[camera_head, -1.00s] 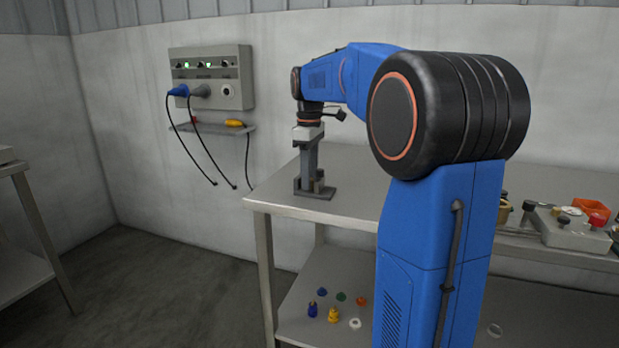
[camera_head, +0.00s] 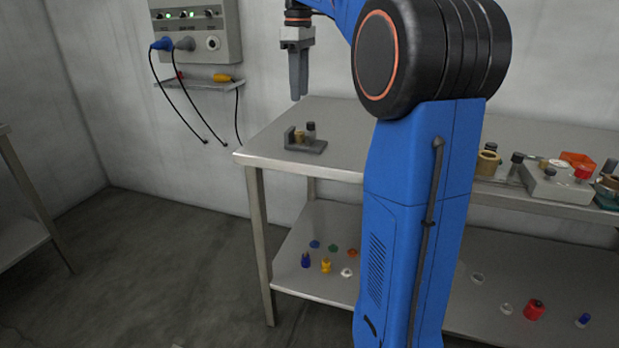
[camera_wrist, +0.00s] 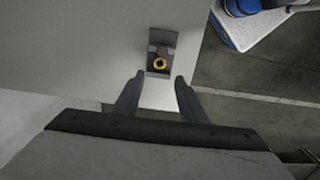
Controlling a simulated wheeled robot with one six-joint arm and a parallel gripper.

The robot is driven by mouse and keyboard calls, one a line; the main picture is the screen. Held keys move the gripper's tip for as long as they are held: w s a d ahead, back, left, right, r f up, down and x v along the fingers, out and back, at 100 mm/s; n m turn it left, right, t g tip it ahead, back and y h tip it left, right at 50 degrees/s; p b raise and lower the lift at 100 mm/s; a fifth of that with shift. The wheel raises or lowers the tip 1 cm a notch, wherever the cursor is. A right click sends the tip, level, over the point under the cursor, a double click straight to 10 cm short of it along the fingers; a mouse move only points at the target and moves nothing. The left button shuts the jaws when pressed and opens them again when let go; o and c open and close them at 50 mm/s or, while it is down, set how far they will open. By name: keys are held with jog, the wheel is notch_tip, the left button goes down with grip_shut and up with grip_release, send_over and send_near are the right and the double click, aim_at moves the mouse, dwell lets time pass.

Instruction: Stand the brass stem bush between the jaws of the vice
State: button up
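The small grey vice (camera_head: 311,147) sits on the bench top near its left front corner. The brass stem bush (camera_head: 299,138) stands upright in it, between the jaw at left and the darker part at right. In the wrist view the bush (camera_wrist: 160,64) shows end-on as a brass ring with a dark hole, within the vice (camera_wrist: 161,41). My gripper (camera_head: 298,98) hangs above the vice, clear of the bush. In the wrist view its two fingers (camera_wrist: 158,77) are apart with nothing between them. I cannot tell whether the jaws touch the bush.
The steel bench top (camera_head: 345,125) is bare around the vice. A grey box with a red knob (camera_head: 560,185) and other parts stand at its right. Coloured parts lie on the lower shelf (camera_head: 420,285). A wall panel (camera_head: 197,30) with hanging cables is at back left.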

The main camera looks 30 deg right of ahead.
jog(key=s+a+f+m+t, duration=0.1)
jog(key=s+a+f+m, duration=0.1)
jog(key=s+a+f, duration=0.3)
jog(key=s+a+f+m+t, duration=0.2)
jog(key=s+a+f, duration=0.3)
jog(key=s+f, duration=0.8)
jog(key=s+a+f+m+t, duration=0.1)
jog(key=s+a+f+m, duration=0.2)
jog(key=s+f, duration=0.6)
jog(key=s+a, duration=0.2)
jog(key=s, duration=0.1)
jog(key=shift+a+f+m+t, duration=0.15)
jog(key=shift+a+m+t, duration=0.15)
jog(key=shift+a+t, duration=0.1)
jog(key=shift+s, duration=0.1)
